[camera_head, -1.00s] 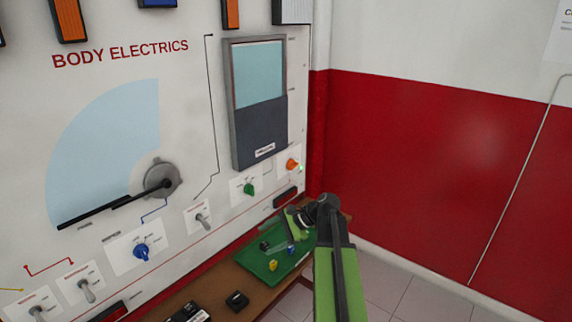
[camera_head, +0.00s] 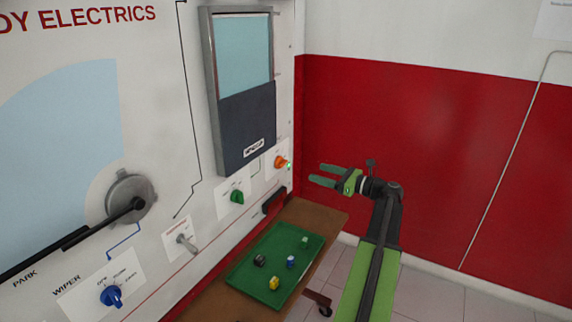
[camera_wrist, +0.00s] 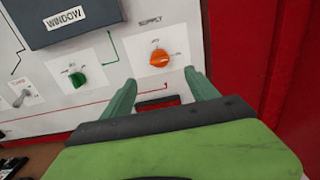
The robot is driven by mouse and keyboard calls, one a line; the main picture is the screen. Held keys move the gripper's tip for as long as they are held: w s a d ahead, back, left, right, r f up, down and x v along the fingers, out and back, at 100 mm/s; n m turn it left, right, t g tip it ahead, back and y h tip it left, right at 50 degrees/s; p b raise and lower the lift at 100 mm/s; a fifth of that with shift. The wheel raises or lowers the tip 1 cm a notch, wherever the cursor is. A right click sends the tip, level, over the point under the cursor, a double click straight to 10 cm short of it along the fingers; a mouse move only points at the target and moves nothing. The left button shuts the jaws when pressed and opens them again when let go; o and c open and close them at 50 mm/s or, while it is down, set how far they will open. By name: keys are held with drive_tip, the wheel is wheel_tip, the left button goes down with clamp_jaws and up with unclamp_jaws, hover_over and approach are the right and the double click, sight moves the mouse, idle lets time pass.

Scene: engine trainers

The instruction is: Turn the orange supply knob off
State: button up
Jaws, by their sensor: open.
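My gripper (camera_head: 318,174) is open and empty. Its green fingers point left toward the panel, to the right of the knob and apart from it. My gripper's fingertips (camera_wrist: 160,83) also show in the wrist view.
A green knob (camera_head: 237,197) is left of the orange one, and a toggle switch (camera_head: 186,243) and blue knob (camera_head: 111,296) are farther left. A green tray (camera_head: 246,281) with several small parts lies on the brown bench below. A red wall (camera_head: 420,150) stands at right.

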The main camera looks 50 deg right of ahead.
sight(285, 163)
drive_tip(key=x, duration=1.3)
drive_tip(key=shift+w+a, duration=0.25)
drive_tip(key=shift+w, duration=0.1)
